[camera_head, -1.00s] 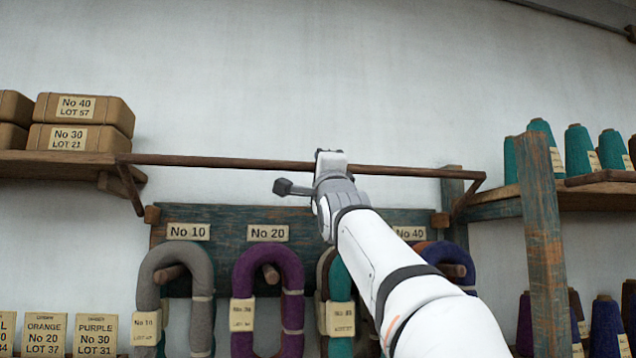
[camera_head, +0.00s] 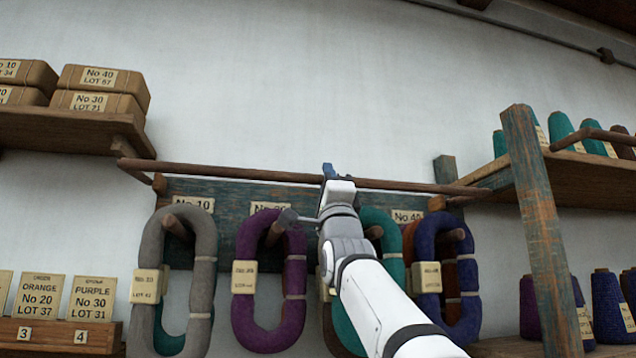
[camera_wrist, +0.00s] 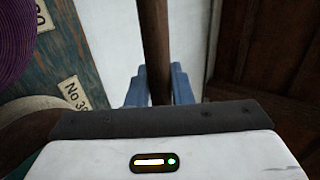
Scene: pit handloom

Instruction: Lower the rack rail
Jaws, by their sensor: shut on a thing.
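The rack rail (camera_head: 230,174) is a long thin brown wooden bar running across in front of the rack board, tilting slightly down to the right. Short side arms join its ends, one at the left (camera_head: 136,174). My gripper (camera_head: 329,170) is shut on the rail near its middle. In the wrist view the rail (camera_wrist: 154,45) passes between the blue fingers (camera_wrist: 160,88). Part of the rail is hidden behind my gripper.
The blue-green rack board (camera_head: 228,228) carries pegs with grey (camera_head: 203,265), purple (camera_head: 245,305), teal and blue (camera_head: 424,250) yarn hanks below the rail. A left shelf (camera_head: 60,128) holds boxes. A worn post (camera_head: 545,230) and cone shelf (camera_head: 585,180) stand at the right.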

